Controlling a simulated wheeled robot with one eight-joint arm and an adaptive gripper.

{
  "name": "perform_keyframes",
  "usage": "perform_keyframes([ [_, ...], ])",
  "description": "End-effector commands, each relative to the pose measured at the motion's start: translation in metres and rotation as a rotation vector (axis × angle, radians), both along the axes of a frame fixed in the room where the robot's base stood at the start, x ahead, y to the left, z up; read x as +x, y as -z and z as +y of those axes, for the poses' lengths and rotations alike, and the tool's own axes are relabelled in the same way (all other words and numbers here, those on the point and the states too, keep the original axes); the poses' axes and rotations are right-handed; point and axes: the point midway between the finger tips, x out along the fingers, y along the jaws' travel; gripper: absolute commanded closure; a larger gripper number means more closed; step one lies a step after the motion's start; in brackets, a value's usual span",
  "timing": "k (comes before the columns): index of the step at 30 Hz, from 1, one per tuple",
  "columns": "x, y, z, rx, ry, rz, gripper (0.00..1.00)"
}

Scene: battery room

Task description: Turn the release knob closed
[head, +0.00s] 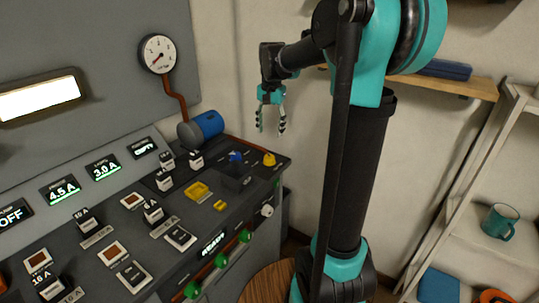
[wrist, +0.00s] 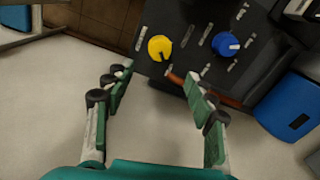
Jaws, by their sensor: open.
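Two round knobs sit on the far right end of the dark console. The yellow knob (head: 269,159) also shows in the wrist view (wrist: 160,47), with a small dark mark at its lower edge. The blue knob (head: 236,157) is beside it and shows in the wrist view (wrist: 224,43) with a pale pointer. Labels by both are too small to read, so I cannot tell which is the release knob. My gripper (head: 271,130) is open and empty above this end of the console. In the wrist view its fingers (wrist: 157,77) are spread just short of the yellow knob, not touching it.
The console (head: 130,236) carries several switches, displays and green buttons. A blue cylinder (head: 207,125) with a copper-coloured pipe (head: 176,95) to a gauge (head: 158,53) stands behind the knobs. Shelves with a teal mug (head: 501,221) are at right. Air around my gripper is clear.

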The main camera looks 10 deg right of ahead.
Motion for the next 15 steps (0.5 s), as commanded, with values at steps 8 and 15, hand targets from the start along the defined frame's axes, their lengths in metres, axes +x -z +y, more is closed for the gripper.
perform_keyframes([
  [8, 0.001, 0.057, 0.001, 0.000, -0.001, 0.000, 0.44],
  [15, 0.002, 0.094, 0.002, 0.000, -0.001, 0.000, 0.44],
])
